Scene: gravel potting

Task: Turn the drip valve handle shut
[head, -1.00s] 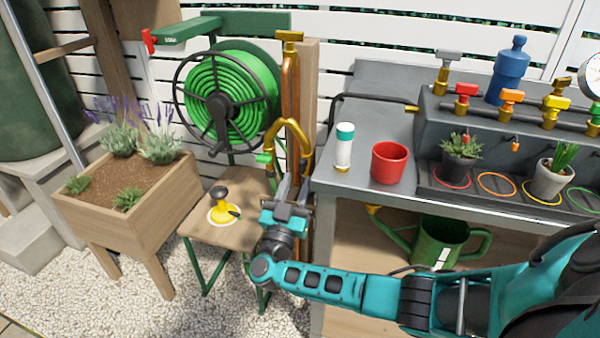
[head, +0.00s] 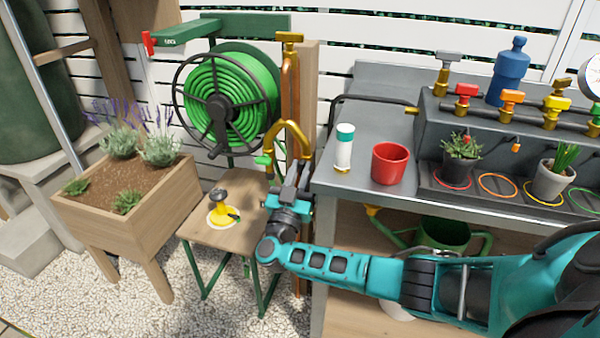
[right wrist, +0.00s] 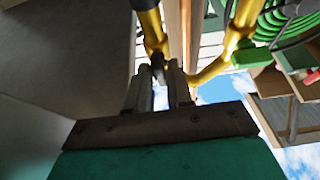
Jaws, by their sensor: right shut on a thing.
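A curved brass pipe (head: 288,127) with a green end (head: 263,160) rises beside the copper pipe, left of the bench. My right gripper (head: 297,175) is at its lower right side. In the right wrist view, the gripper (right wrist: 159,78) is shut on a small dark piece (right wrist: 158,66) at the end of a brass tube (right wrist: 151,28). This dark piece looks like the drip valve handle. Most of it is hidden by the fingers, and its turn angle cannot be told. My left gripper is not in view.
A grey bench (head: 372,118) carries a white bottle (head: 344,150), a red pot (head: 389,163) and a manifold with coloured valves (head: 511,99). A wooden stool (head: 205,239) with a yellow object (head: 219,213) stands left of my gripper. A hose reel (head: 222,100) is behind.

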